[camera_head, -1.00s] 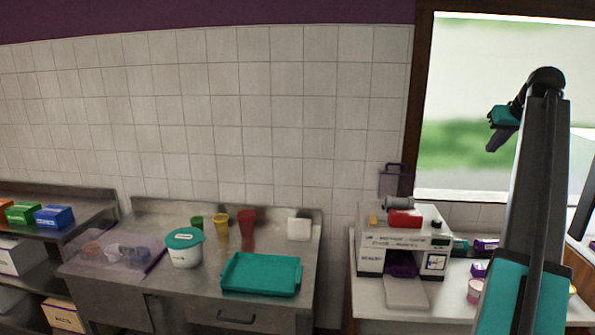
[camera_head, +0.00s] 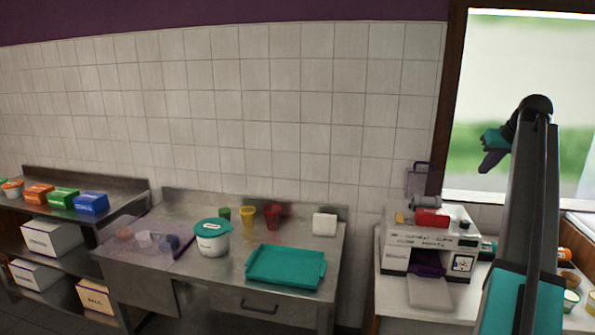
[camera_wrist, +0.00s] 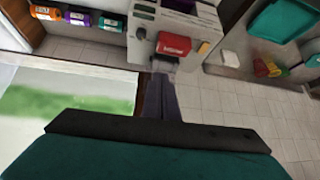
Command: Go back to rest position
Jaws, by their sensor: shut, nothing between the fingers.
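My gripper (camera_head: 488,161) is raised high on the right, in front of the window, on my folded arm. In the wrist view its dark fingers (camera_wrist: 165,98) are together with nothing between them. It touches nothing and is well apart from the counters.
A steel counter holds a teal tray (camera_head: 286,266), a white tub with a teal lid (camera_head: 212,238), and red, yellow and green cups. A white machine (camera_head: 430,241) stands on the right counter. Colored boxes (camera_head: 63,198) sit on the left shelf. The air around my gripper is clear.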

